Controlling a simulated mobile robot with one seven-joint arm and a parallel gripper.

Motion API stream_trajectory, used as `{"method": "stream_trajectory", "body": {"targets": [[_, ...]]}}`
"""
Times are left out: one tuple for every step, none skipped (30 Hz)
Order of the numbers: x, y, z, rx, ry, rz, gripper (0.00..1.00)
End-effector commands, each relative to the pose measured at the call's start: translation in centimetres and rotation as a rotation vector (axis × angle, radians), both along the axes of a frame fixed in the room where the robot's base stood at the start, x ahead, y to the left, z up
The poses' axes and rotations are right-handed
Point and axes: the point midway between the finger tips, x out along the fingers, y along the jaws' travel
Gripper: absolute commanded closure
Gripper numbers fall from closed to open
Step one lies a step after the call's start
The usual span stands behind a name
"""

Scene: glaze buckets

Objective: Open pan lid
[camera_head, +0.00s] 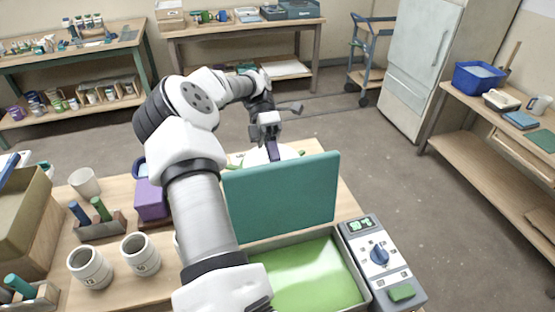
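A rectangular pan (368,289) with a grey rim stands at the front of the near table and holds green glaze. Its teal lid (282,196) stands raised, close to upright, at the pan's far edge, so the green inside shows. My arm reaches over the pan's left side to the far side of the lid. My gripper (274,150) points down at the lid's top edge. A dark purple part shows there against the lid. The fingertips are small and partly hidden, so I cannot tell whether they touch or grip the lid.
A grey control box with a blue knob (379,254) stands right of the pan. White mugs (141,254), a purple box (151,200) and a tool holder (99,228) crowd the table's left side. A white round thing (258,157) is partly hidden behind the lid. Open floor lies beyond.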

Motion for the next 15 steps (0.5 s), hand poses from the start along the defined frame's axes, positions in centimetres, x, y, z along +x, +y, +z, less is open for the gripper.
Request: {"method": "stream_trajectory", "body": {"targets": [[-0.17,-0.27,-0.78,-0.002,0.007,-0.004,1.0],[-0.17,-0.25,-0.79,-0.002,0.007,-0.004,1.0],[-0.17,-0.25,-0.79,-0.002,0.008,-0.004,1.0],[-0.16,-0.24,-0.79,-0.002,0.008,-0.004,1.0],[-0.16,-0.24,-0.79,-0.002,0.008,-0.004,1.0],[-0.16,-0.24,-0.79,-0.002,0.008,-0.004,1.0],[-0.16,-0.24,-0.79,-0.002,0.007,-0.004,1.0],[-0.17,-0.24,-0.78,-0.002,0.007,-0.004,1.0],[-0.17,-0.23,-0.78,-0.002,0.007,-0.004,1.0],[-0.17,-0.23,-0.78,-0.002,0.007,-0.004,1.0],[-0.16,-0.23,-0.77,-0.002,0.007,-0.004,1.0],[-0.16,-0.23,-0.77,-0.002,0.007,-0.004,0.82],[-0.15,-0.23,-0.74,-0.002,0.007,-0.004,0.79],[-0.14,-0.21,-0.69,-0.001,0.006,-0.003,0.75],[-0.12,-0.18,-0.63,-0.002,0.006,-0.002,0.69]]}}
